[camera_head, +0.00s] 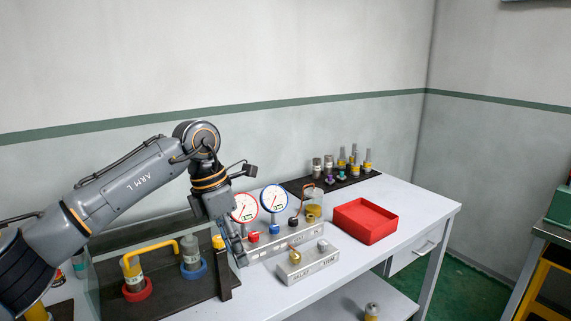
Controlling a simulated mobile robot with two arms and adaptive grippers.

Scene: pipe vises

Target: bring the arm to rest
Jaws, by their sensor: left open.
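My left arm, marked ARM L, reaches in from the left over the bench. Its wrist bends down, and the left gripper (238,252) points downward, open, between the dark tray with the pipe pieces and the grey gauge block. I see nothing held between its fingers. The fingers are small and partly overlap the things behind them, so I cannot tell whether they touch anything. My right gripper is not in view.
A red-rimmed gauge (244,207) and a blue-rimmed gauge (273,198) stand close beside the wrist. A labelled metal block (307,264), an open red box (365,222) and a yellow bent pipe (150,248) are on the bench. Several fittings stand on a dark mat at the back.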

